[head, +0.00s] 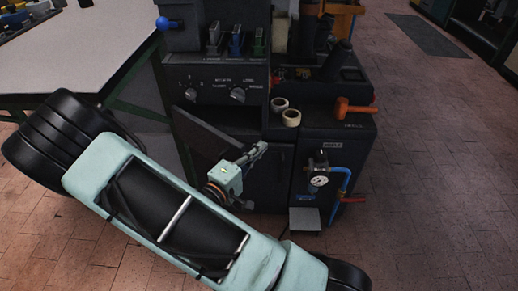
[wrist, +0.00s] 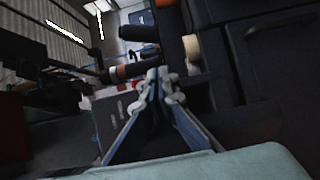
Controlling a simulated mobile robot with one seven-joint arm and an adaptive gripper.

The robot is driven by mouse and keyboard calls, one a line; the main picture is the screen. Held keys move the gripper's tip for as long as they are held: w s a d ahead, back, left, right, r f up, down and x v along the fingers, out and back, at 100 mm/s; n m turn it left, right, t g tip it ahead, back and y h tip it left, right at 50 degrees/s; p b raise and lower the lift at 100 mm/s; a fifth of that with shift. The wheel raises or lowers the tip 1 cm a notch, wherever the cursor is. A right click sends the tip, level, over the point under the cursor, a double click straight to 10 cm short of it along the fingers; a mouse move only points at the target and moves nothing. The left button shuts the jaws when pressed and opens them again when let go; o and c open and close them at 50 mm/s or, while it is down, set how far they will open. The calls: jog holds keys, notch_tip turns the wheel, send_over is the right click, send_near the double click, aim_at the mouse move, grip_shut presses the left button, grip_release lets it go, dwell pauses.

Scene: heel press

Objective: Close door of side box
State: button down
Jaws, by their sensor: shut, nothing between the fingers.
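The dark press machine (head: 283,157) stands in the middle of the head view. A dark flat panel (head: 203,136), which looks like the side box door, stands out at a slant from its left front, below the knob panel. A dark recess (head: 240,122) shows to its right. My gripper (head: 262,148) is in front of the machine, just right of the panel; I cannot tell whether they touch. In the wrist view the gripper's fingertips (wrist: 160,78) are together and empty. A grey panel (wrist: 110,120) lies left of the fingers there. The door's hinge is not clear.
A white-topped table (head: 80,45) stands at the left. Two tape rolls (head: 286,110) and an orange-handled tool (head: 355,107) lie on the machine's ledge. A gauge with blue pipe (head: 320,181) sticks out at the right front. The tiled floor (head: 430,170) at the right is clear.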

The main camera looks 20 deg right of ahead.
dwell(0.4)
jog(key=w+a+p+v, duration=0.1)
jog(key=v, duration=1)
jog(key=w+a+p+v, duration=0.1)
jog(key=w+v, duration=0.1)
jog(key=v, duration=1)
jog(key=s+b+x, duration=0.1)
jog(key=b+x, duration=0.1)
jog(key=x, duration=1.1)
jog(key=shift+w+d+m+g+h, duration=0.2)
jog(key=shift+d+m+g+h, duration=0.15)
jog(key=shift+d, duration=0.3)
jog(key=shift+w+d+f+b, duration=0.1)
jog(key=shift+d+b, duration=0.05)
jog(key=shift+b, duration=0.15)
